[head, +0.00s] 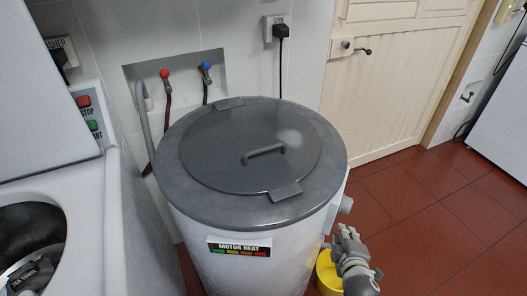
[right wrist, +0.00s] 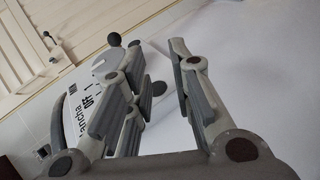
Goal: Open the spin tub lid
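The spin tub (head: 255,270) is a white drum with a dark grey top rim. Its round grey lid (head: 225,150) lies flat and closed on top. A bar handle (head: 264,153) stands on the lid, with tabs at its back and front edges. My right gripper (head: 349,240) is low beside the tub's right side, below lid level and apart from the handle. In the right wrist view its fingers (right wrist: 160,60) are spread with nothing seen between them. Behind them is a white panel with printed text including "OFF". My left gripper is in neither view.
A white washer (head: 45,110) with red and green buttons stands at the left. A grey hose and two taps (head: 165,73) are behind the tub. A yellow bucket (head: 325,275) is under my right gripper. A cream door (head: 400,90) is behind; red floor tiles at right are clear.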

